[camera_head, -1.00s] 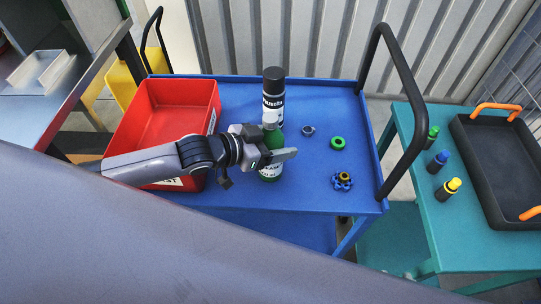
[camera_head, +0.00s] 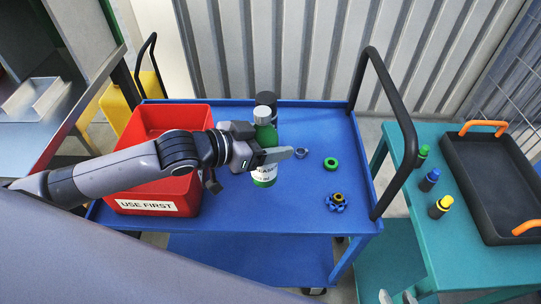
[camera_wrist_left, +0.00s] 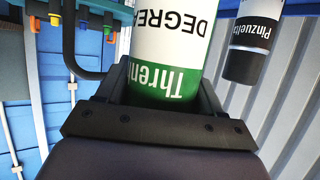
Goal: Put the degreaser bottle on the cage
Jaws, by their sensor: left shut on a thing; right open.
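The degreaser bottle (camera_head: 264,140) is green with a pale cap and a white label. My left gripper (camera_head: 275,157) is shut around it and holds it upright over the blue cart, seemingly a little raised. In the left wrist view the bottle (camera_wrist_left: 170,60) stands between the jaws, its label upside down.
A black can (camera_head: 266,98) stands behind the bottle. The red bin (camera_head: 158,207) is left on the blue cart (camera_head: 300,215); a grey nut, green ring and blue knob lie right. The teal table (camera_head: 405,160) holds three small bottles and a black tray (camera_head: 480,200). A black handle (camera_head: 388,95) rises between them.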

